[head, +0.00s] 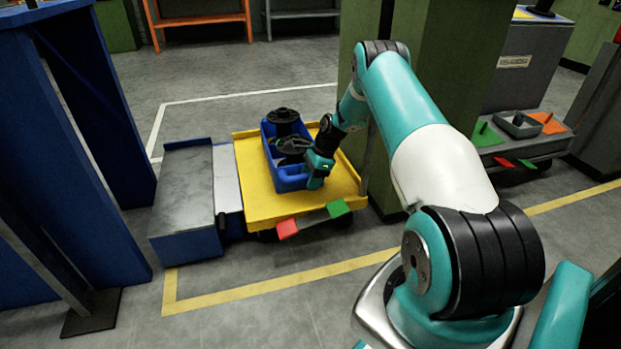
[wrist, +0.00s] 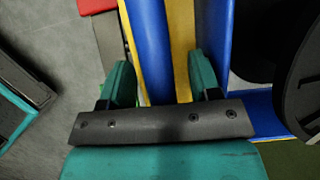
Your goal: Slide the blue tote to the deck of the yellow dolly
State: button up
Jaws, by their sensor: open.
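The blue tote (head: 291,184) sits upright on the deck of the yellow dolly (head: 257,207) in the head view. Black spools (head: 284,115) stand in it. My gripper (head: 317,179) is at the tote's near right corner. In the wrist view my gripper (wrist: 160,84) is open, with a blue bar (wrist: 150,45) of the tote and a yellow strip between its fingers. Another blue part of the tote (wrist: 215,25) runs beside the right finger. I cannot tell whether the fingers touch the tote.
A grey-topped blue stand (head: 185,185) is left of the dolly, with a pale plate (head: 227,180) between them. Red (head: 287,228) and green (head: 337,208) tags mark the dolly's front edge. A green pillar (head: 427,100) stands close to its right. Floor in front is clear.

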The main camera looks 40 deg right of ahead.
notch_tip(320, 180, up, 20)
jog(key=p, duration=1)
jog(key=s+a+r+n+g+p, duration=0.1)
jog(key=s+a+r+n, duration=0.3)
jog(key=a+r+n, duration=0.7)
jog(key=s+a+r+n+p, duration=0.1)
jog(key=s+a+r+n, duration=0.3)
jog(key=a+r, duration=0.85)
jog(key=s+a+r+n+p, duration=0.1)
jog(key=s+a+n, duration=0.4)
jog(key=s, duration=0.3)
jog(key=s+a+r+n+g+p, duration=0.1)
jog(key=s+a+n, duration=0.45)
jog(key=s, duration=0.25)
jog(key=s+a+r+n+p, duration=0.1)
jog(key=s+a+n, duration=0.4)
jog(key=s, duration=0.3)
notch_tip(320, 180, up, 38)
jog(key=p, duration=3.7)
jog(key=shift+w+f, duration=0.15)
jog(key=shift+w, duration=0.05)
